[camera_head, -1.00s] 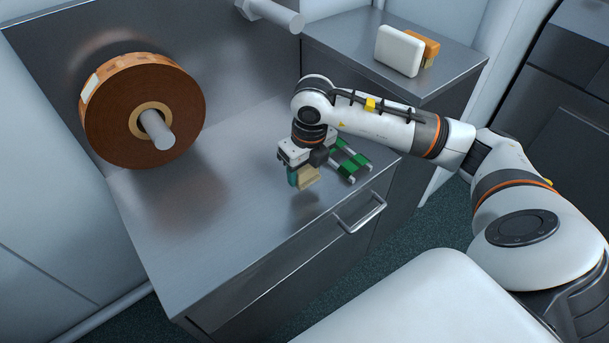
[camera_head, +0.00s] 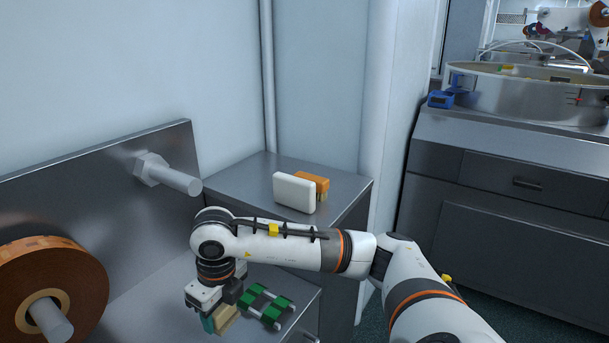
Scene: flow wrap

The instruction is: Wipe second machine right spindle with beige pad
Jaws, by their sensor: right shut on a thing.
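My right gripper (camera_head: 211,318) is shut on a beige pad (camera_head: 226,319) with a teal-green part beside it. It holds the pad low over the steel counter at the bottom of the view. A bare grey spindle (camera_head: 180,180) with a hexagonal base sticks out of the upright steel panel, above and to the left of the gripper. A second spindle (camera_head: 52,320) at the lower left carries a brown film roll (camera_head: 85,285). The pad is apart from both spindles. My left gripper is not in view.
Green and grey pieces (camera_head: 266,304) lie on the counter right of the gripper. A white block (camera_head: 294,192) and an orange brush-like block (camera_head: 314,184) stand on a side cabinet (camera_head: 237,184). Farther right is a machine with a round metal bowl (camera_head: 530,92).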

